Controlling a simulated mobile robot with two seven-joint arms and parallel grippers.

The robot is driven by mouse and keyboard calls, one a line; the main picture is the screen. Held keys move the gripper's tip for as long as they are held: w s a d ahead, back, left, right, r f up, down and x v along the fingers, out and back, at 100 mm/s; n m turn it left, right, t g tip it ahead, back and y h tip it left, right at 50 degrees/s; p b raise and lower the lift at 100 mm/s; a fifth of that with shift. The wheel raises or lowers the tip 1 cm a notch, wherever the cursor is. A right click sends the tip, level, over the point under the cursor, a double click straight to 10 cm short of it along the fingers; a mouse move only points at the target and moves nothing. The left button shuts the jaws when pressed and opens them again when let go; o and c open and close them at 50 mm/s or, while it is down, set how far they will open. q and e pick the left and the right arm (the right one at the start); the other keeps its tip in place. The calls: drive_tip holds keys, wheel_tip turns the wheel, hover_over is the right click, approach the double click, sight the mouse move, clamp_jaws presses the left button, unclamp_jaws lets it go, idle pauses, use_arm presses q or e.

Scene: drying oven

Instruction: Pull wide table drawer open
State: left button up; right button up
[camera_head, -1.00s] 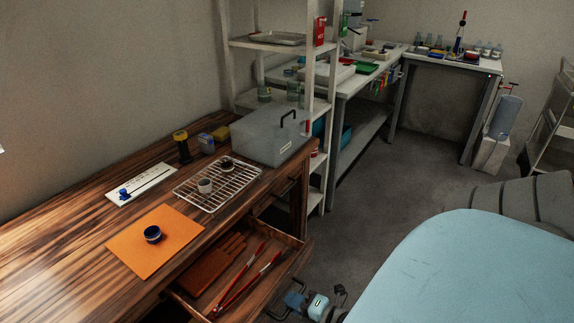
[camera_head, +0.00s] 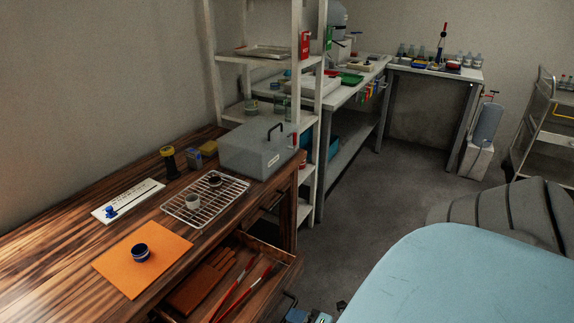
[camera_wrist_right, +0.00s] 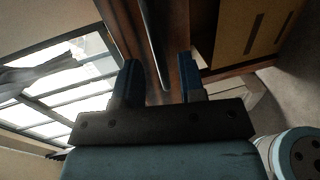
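The wide table drawer (camera_head: 284,278) stands open below the wooden table top in the head view; its near end is cut off by the lower edge. Inside lie brown gloves (camera_head: 203,285) and red-handled tongs (camera_head: 240,287). A dark handle (camera_head: 291,300) shows at its front. Only small blue parts of a gripper, apparently my right (camera_head: 308,317), show at the bottom edge, close to the handle. In the right wrist view my right gripper's fingers (camera_wrist_right: 160,82) are apart, with a dark bar (camera_wrist_right: 153,40) in line with the gap; contact cannot be told. My left gripper is not in view.
On the table (camera_head: 52,240) are an orange mat (camera_head: 165,245), a wire rack (camera_head: 225,205) and a grey box (camera_head: 256,155). A shelf (camera_head: 308,120) stands beyond its far end.

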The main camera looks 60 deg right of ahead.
drive_tip(key=v, duration=1)
drive_tip(key=shift+s+p, duration=0.3)
drive_tip(key=shift+p, duration=0.15)
drive_tip(key=shift+s, duration=0.1)
